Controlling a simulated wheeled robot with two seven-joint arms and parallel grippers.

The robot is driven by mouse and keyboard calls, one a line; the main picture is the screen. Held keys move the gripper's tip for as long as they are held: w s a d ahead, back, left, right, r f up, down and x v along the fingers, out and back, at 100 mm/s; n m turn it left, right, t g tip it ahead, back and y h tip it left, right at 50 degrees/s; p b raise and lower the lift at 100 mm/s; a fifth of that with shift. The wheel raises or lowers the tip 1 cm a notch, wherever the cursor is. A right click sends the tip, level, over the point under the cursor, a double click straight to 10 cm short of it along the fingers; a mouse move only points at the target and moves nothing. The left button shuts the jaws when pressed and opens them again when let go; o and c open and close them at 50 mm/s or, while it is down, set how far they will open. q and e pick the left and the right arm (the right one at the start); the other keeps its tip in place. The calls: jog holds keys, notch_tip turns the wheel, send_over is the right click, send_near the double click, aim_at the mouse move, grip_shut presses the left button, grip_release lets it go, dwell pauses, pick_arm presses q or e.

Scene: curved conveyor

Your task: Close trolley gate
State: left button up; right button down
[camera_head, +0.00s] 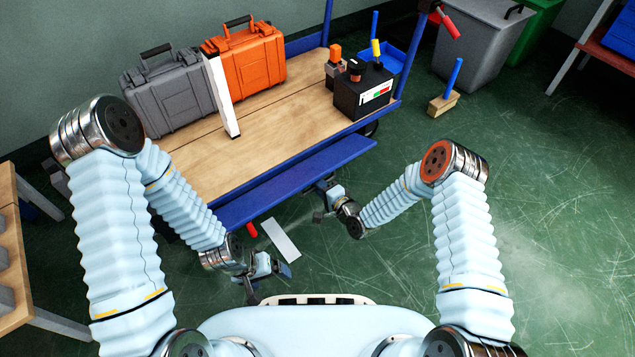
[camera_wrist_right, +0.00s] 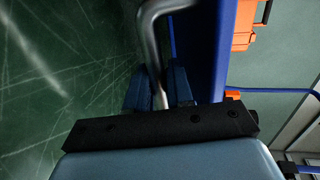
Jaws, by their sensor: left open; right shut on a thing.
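The trolley (camera_head: 250,135) has a wooden deck and a blue frame. Its blue gate (camera_head: 290,182) is a long panel along the near side, angled outward from the deck; its blue face also shows in the right wrist view (camera_wrist_right: 207,50). My right gripper (camera_head: 322,212) is at the gate's near edge. In the right wrist view its fingers (camera_wrist_right: 158,85) are shut on a bent metal handle (camera_wrist_right: 150,40) beside the blue panel. My left gripper (camera_head: 268,278) is open and empty, low and apart from the gate, near my base.
On the deck stand a grey case (camera_head: 168,92), an orange case (camera_head: 250,58), a white upright bar (camera_head: 222,95) and a black box (camera_head: 362,90). A white strip (camera_head: 281,239) and a red piece (camera_head: 252,230) show near my left gripper.

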aim_at(312, 171)
jog(key=r+g+h+p, duration=0.1)
jog(key=r+g+p, duration=0.1)
jog(key=w+a+r+g+h+p, duration=0.1)
jog(key=r+g+h+p, duration=0.1)
jog(key=r+p, duration=0.1)
jog(key=w+r+g+h+p, duration=0.1)
jog(key=r+g+p, duration=0.1)
jog(key=r, duration=0.1)
jog(key=shift+a+g+h, duration=0.3)
jog(key=shift+a+h, duration=0.05)
jog(key=shift+h, duration=0.05)
jog(key=shift+w+a+r+g+p, duration=0.2)
jog(key=shift+g+p, duration=0.1)
jog(key=shift+p, duration=0.05)
jog(key=shift+w+a+r+g+h, duration=0.25)
jog(key=shift+w+g+h, duration=0.15)
jog(key=shift+g+h, duration=0.2)
jog(key=shift+w+a+r, duration=0.45)
jog(key=shift+w+r, duration=0.05)
jog(key=shift+w, duration=0.3)
jog(key=shift+w+r, duration=0.1)
jog(key=c, duration=1.2)
grip_release()
